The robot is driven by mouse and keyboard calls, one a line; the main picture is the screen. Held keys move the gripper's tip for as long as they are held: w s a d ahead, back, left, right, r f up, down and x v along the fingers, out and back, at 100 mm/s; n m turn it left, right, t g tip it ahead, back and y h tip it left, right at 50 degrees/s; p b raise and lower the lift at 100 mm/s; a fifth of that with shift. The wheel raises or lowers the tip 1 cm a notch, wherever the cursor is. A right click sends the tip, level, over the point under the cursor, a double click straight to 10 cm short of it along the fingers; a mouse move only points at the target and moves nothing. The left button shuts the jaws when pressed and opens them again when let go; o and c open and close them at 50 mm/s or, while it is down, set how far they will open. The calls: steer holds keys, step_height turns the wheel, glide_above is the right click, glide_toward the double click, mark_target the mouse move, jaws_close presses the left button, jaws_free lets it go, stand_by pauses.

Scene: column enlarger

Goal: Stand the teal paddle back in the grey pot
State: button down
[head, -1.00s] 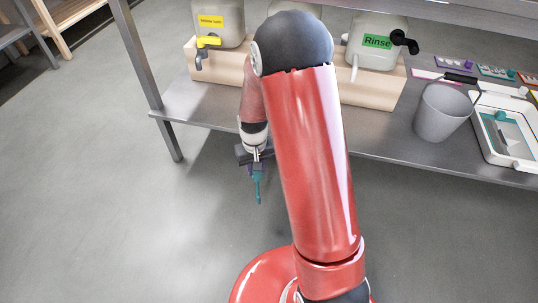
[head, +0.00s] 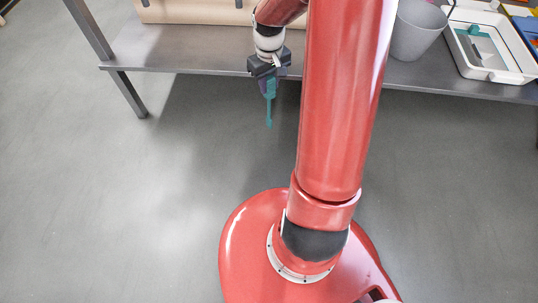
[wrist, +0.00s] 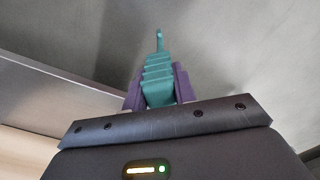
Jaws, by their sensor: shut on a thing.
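My gripper (head: 269,84) is shut on the teal paddle (head: 269,112), which hangs down from it in front of the bench's front edge, over the floor. In the wrist view the paddle (wrist: 159,72) sits between the two purple fingers of the gripper (wrist: 160,88), with its ribbed part at the fingers and a thin hooked end pointing away. The grey pot (head: 416,32) stands on the bench to the right of my arm, partly cut off by the top of the picture. The pot and paddle are well apart.
A white tray (head: 527,72) with a teal item inside stands right of the pot. The metal bench (head: 190,56) has a pale wooden block (head: 190,11) at the back. The bench leg (head: 128,95) stands at left. The floor in front is clear.

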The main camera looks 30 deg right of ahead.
mark_target(269, 120)
step_height(269, 120, down, 20)
steer(key=b, duration=0.4)
steer(key=shift+r+b, duration=0.2)
steer(key=shift+b, duration=0.1)
steer(key=shift+f, duration=0.2)
steer(key=c, duration=1.1)
jaws_free()
